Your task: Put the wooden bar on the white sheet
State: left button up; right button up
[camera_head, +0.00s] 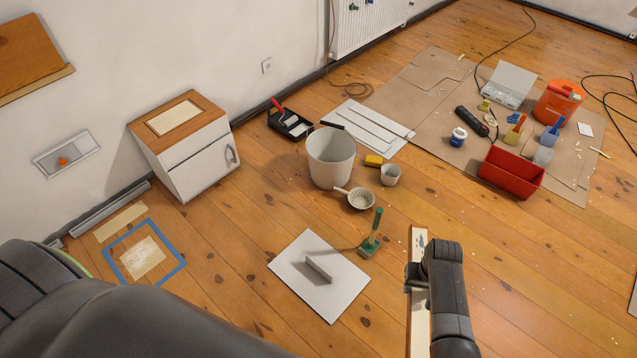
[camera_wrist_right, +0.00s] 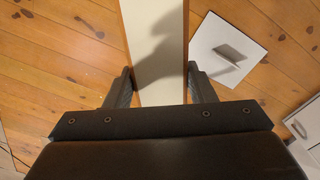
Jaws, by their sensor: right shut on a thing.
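The wooden bar (camera_head: 419,240) is long, with a pale top face and brown wooden edges. My right gripper (camera_head: 416,283) is shut on it, at the lower right of the head view. In the right wrist view the bar (camera_wrist_right: 155,30) runs between the fingers of my right gripper (camera_wrist_right: 160,88). The white sheet (camera_head: 298,293) lies flat on the floor to the left of the bar, with a small grey block on it. The sheet also shows in the right wrist view (camera_wrist_right: 212,32), right of the bar. My left gripper is out of view.
A green-handled brush (camera_head: 372,236) stands between sheet and bar. A bucket (camera_head: 331,160), a ladle (camera_head: 361,199) and a white cup (camera_head: 390,175) are behind the sheet. A red bin (camera_head: 511,175) stands on cardboard at right.

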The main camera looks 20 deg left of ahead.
aim_at(330, 260)
jog(key=i+u, duration=0.15)
jog(key=u, duration=0.2)
jog(key=i+j+u, duration=0.1)
jog(key=u, duration=0.25)
jog(key=i+u, duration=0.25)
jog(key=u, duration=0.15)
